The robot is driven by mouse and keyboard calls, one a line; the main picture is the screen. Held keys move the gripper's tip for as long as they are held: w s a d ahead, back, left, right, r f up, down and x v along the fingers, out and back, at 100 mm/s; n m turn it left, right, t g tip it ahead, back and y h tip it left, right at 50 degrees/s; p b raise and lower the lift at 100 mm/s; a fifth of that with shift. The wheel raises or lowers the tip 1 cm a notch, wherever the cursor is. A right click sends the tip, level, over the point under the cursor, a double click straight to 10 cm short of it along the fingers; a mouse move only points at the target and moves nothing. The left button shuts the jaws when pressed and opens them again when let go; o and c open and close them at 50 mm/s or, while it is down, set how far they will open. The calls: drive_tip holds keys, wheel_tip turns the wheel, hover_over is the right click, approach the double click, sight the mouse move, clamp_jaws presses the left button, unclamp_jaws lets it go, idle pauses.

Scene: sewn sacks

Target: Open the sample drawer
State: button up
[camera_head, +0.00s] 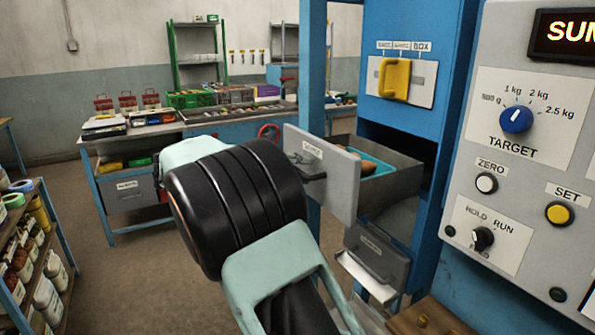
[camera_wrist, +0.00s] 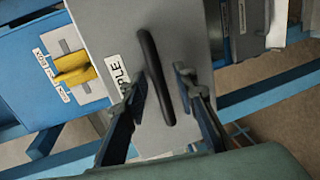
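The sample drawer (camera_head: 345,190) stands pulled out from the blue cabinet, its grey front well clear of the opening. Its inside shows a blue tray (camera_head: 378,168) with brown items. In the wrist view the drawer front (camera_wrist: 185,35) fills the middle, with a label partly reading "PLE" and a long black handle (camera_wrist: 154,78). My gripper (camera_wrist: 160,86) is open, one finger on each side of the handle, with gaps showing. In the head view my gripper (camera_head: 306,168) is at the drawer front, and my dark arm hides part of the scene.
A yellow handle (camera_head: 395,79) sits on the cabinet above the drawer. A control panel (camera_head: 520,150) with knobs is close on the right. A workbench (camera_head: 230,122) stands behind, a bottle shelf (camera_head: 38,255) at left; floor between is clear.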

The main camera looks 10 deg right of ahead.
drive_tip(key=v, duration=1.2)
